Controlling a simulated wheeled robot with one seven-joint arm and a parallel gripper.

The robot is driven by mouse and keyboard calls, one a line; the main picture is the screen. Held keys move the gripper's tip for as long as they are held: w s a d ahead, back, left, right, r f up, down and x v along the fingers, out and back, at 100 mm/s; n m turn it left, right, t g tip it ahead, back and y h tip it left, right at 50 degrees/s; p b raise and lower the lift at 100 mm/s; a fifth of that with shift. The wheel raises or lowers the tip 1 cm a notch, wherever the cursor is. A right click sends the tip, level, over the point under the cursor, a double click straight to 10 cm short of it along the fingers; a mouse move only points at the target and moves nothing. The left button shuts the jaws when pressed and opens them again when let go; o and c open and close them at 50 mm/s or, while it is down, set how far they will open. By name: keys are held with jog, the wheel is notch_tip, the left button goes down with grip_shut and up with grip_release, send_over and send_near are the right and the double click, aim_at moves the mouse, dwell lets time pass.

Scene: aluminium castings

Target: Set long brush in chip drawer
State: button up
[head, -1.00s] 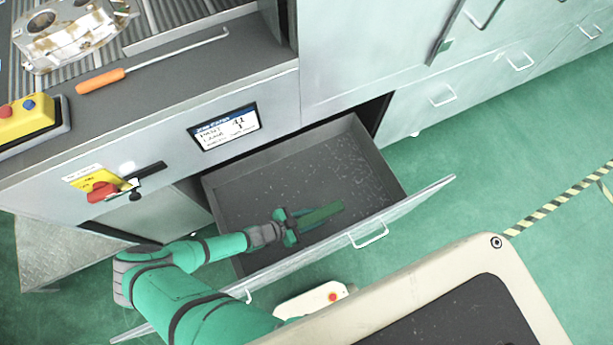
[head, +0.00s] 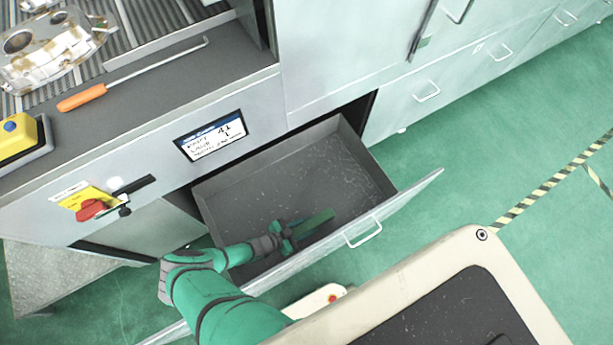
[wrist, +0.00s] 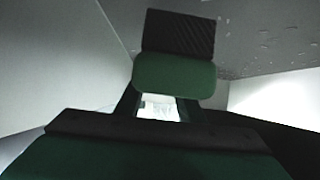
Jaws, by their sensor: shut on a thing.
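The chip drawer (head: 350,160) is pulled open under the cabinet, with pale specks scattered on its dark floor. My gripper (head: 292,232) reaches into the drawer near its front panel. Whether the brush touches the drawer floor I cannot tell.
An orange-handled hooked tool (head: 82,97) lies on the worktop above, near a casting (head: 55,55) and a yellow button box (head: 22,138). A red switch (head: 90,209) and a display (head: 212,136) are on the cabinet front. Green floor is clear at right.

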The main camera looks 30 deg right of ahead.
jog(key=shift+f, duration=0.6)
jog(key=o, duration=1.1)
jog(key=shift+r, duration=0.1)
jog(key=shift+r, duration=0.55)
jog(key=v, duration=1.2)
jog(key=shift+s, duration=0.1)
